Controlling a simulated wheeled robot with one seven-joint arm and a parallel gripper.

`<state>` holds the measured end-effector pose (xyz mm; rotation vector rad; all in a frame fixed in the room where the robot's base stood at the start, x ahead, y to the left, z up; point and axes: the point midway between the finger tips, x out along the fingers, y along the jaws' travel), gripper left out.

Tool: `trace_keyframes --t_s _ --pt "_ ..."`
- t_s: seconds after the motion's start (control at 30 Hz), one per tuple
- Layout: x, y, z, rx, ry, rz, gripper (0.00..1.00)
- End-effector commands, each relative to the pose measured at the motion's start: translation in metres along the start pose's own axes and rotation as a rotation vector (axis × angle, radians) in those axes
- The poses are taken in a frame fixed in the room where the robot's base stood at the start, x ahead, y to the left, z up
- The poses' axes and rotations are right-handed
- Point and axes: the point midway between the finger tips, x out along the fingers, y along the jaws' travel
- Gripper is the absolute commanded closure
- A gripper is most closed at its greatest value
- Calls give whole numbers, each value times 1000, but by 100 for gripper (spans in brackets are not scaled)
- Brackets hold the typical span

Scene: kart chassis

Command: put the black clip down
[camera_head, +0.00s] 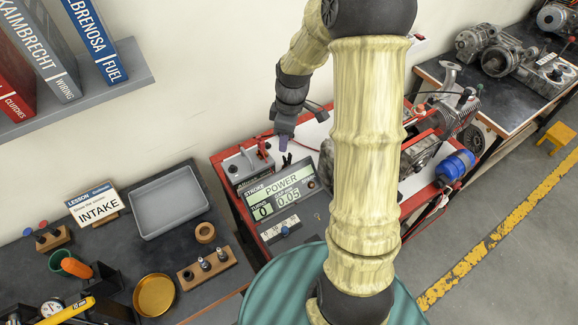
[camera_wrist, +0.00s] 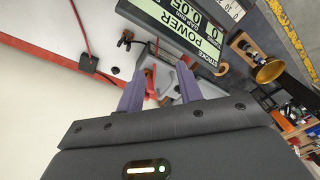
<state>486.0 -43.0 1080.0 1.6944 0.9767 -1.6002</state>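The black clip (camera_head: 286,159) is a small dark piece on the pale bench top, close to the upper edge of the power display; in the wrist view it appears to be the small black piece (camera_wrist: 125,39) left of the display. My gripper (camera_head: 284,142) is above the clip in the head view, and its fingers partly overlap that area. In the wrist view my gripper (camera_wrist: 160,86) has its two purple fingers spread apart, with nothing held between them. The clip lies beyond the left fingertip and looks apart from it.
A red clip (camera_wrist: 150,80) on a grey box shows behind the finger gap. The power display (camera_head: 281,188) stands beside the clip. A blue-capped engine part (camera_head: 455,165) is to the right. A grey tray (camera_head: 168,203) lies on the left bench.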

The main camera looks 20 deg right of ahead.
Motion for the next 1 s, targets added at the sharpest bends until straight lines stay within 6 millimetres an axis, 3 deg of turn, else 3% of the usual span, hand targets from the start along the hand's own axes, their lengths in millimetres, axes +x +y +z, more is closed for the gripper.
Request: trace_keyframes --t_s 0.2,0.5,0.63,1.0 --pt "-28 -60 8 376 6 116 64" --pt "-48 -132 31 874 129 207 64" --pt "-49 -143 35 964 159 211 64" --pt "-49 -143 36 974 160 211 64"
